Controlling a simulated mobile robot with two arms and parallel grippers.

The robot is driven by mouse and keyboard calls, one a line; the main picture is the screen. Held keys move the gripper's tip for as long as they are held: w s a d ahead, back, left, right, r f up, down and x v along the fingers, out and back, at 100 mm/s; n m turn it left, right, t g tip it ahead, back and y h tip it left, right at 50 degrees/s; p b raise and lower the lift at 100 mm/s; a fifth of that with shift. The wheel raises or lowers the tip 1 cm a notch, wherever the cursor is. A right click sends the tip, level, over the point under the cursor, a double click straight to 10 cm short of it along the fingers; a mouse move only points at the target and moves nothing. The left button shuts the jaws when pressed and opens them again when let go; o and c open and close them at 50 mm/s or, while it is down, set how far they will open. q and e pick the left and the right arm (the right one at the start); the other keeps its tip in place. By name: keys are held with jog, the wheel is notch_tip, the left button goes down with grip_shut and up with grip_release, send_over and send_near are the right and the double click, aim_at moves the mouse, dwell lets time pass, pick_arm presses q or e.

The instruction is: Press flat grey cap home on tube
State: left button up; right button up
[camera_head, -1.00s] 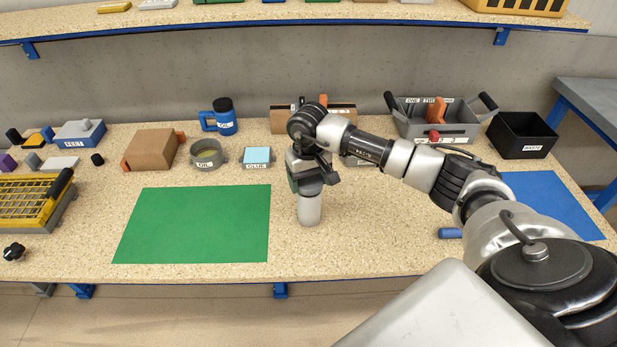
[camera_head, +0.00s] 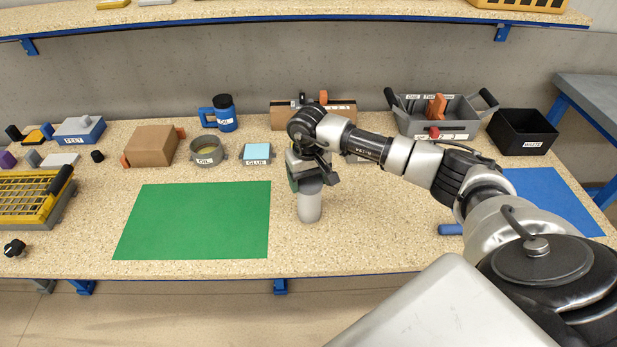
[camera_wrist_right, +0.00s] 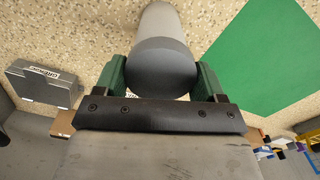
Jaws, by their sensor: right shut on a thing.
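A light grey tube (camera_head: 310,206) stands upright on the speckled bench, just right of the green mat. My right gripper (camera_head: 307,181) is over its top end, and its wrist hides most of that end in the head view. In the right wrist view, the flat dark grey cap (camera_wrist_right: 160,70) is a round face at the near end of the tube (camera_wrist_right: 165,22). The green fingers of my right gripper (camera_wrist_right: 161,80) are shut on the cap, one on each side. Whether a gap lies between cap and tube cannot be told. My left gripper is not in view.
The green mat (camera_head: 195,222) lies clear to the left. A glue box (camera_head: 257,154), an oil cup (camera_head: 208,151) and a brown box (camera_head: 151,147) stand behind it. A grey caddy (camera_head: 462,121) and black bin (camera_head: 522,133) are back right. A blue mat (camera_head: 555,200) lies right.

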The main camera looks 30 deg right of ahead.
aim_at(309, 179)
jog(key=o, duration=0.9)
jog(key=shift+r, duration=0.1)
notch_tip(309, 179, up, 11)
jog(key=shift+f+b, duration=0.2)
jog(key=shift+b, duration=0.45)
